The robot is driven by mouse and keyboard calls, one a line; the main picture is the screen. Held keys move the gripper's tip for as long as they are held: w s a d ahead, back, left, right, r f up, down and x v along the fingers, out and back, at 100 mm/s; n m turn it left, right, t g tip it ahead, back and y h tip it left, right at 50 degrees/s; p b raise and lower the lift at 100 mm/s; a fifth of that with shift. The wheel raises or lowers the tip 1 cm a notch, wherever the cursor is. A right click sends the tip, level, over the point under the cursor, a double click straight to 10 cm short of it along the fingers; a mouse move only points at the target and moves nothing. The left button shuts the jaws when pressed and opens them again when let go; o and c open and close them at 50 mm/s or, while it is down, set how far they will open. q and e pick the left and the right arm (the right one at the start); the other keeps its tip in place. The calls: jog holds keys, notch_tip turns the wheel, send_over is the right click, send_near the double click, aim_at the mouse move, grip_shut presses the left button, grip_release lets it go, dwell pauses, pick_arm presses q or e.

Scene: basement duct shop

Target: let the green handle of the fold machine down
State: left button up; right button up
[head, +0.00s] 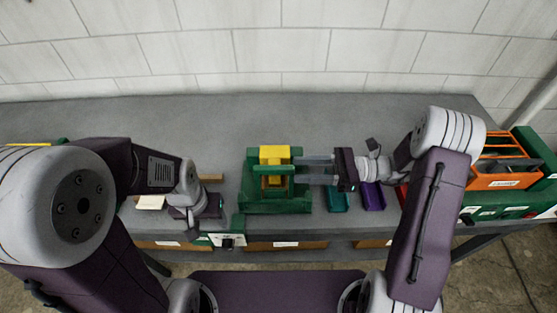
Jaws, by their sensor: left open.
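The fold machine (277,206) is a green block with a yellow part (274,155), standing near the front middle of the bench. Its green handle (272,169) is a bar across the yellow part, in its raised position as far as I can tell. My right gripper (312,169) comes in from the right, level with the handle. Its two grey fingers are apart with a gap between them, and their tips are at the handle's right end. I cannot tell whether they touch it. My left gripper (209,207) is open, left of the machine near the front edge; its fingertips are hard to make out.
The grey bench (330,110) is clear behind the machine. Teal (338,200), purple (373,196) and red bins stand to its right, partly behind my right arm. An orange rack (497,182) is at the far right. A pale pad (150,202) lies at left. A block wall closes the back.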

aim_at(267, 173)
jog(key=a, duration=0.2)
jog(key=a+p, duration=0.1)
jog(key=a, duration=0.2)
jog(key=shift+s+a+r+p, duration=0.25)
jog(key=shift+a+p, duration=0.1)
jog(key=shift+p, duration=0.05)
jog(key=a, duration=0.4)
jog(key=shift+s+a+p, duration=0.15)
jog(key=shift+s+p, duration=0.2)
jog(key=shift+w+d+f, duration=0.1)
jog(key=shift+w+d, duration=0.1)
jog(key=c, duration=0.9)
pick_arm(q)
jog(key=shift+s+a+r, duration=0.15)
jog(key=shift+s+r, duration=0.05)
jog(key=shift+r, duration=0.45)
jog(key=shift+s+a+r, duration=0.1)
jog(key=shift+s+r, duration=0.05)
jog(key=shift+r, duration=0.45)
pick_arm(e)
grip_shut()
